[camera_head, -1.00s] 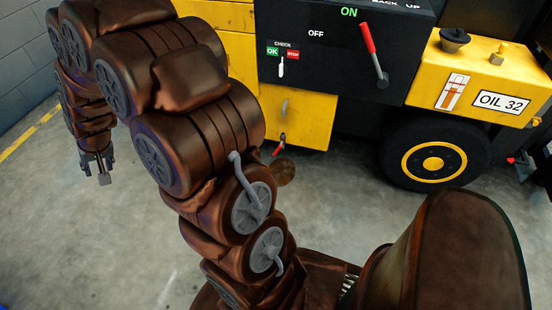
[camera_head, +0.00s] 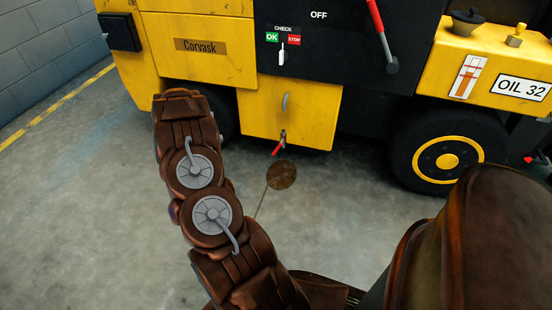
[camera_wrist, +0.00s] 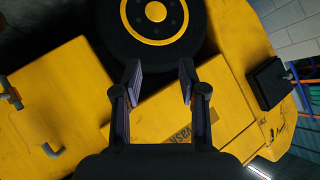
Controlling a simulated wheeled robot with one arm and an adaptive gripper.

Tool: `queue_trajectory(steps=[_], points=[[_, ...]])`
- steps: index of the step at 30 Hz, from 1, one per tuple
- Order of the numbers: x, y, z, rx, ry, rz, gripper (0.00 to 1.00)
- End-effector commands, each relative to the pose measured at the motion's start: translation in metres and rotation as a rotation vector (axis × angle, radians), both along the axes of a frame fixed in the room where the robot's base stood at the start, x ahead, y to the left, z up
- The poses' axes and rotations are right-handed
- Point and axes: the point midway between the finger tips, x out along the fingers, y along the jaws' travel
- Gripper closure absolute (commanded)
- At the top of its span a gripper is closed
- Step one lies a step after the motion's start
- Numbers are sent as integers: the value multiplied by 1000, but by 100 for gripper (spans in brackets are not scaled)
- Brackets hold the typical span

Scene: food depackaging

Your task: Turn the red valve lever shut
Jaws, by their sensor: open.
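The small red valve lever (camera_head: 277,149) hangs in the head view on a grey metal fitting (camera_head: 283,136) at the lower edge of the machine's yellow panel (camera_head: 260,112). It slants down to the left. I cannot make out the lever in the wrist view. My gripper (camera_wrist: 160,79) is open and empty in the wrist view, with dark fingers spread apart. It faces the yellow machine side near a black wheel (camera_wrist: 117,38) and the name plate (camera_wrist: 184,134). The head view does not show my gripper; it is hidden behind my arm or outside the frame.
A larger red lever (camera_head: 376,18) sits on the black control panel (camera_head: 335,65). A black tyre (camera_head: 403,155) stands right of the valve. A round brown patch (camera_head: 282,175) shows below the valve. The grey floor (camera_head: 90,200) at left is clear.

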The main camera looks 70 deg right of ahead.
Motion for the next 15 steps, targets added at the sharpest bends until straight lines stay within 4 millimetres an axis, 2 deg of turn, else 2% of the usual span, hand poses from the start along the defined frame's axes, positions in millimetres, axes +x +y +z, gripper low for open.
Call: queue_trajectory(steps=[1, 7, 12, 15], points=[[-15, -21, -33, -25, -7, -47, 58], [-79, -96, -99, -154, -49, -220, 58], [-145, -145, -153, -280, -68, -348, 58], [-187, -168, -180, -359, -72, -415, 58]])
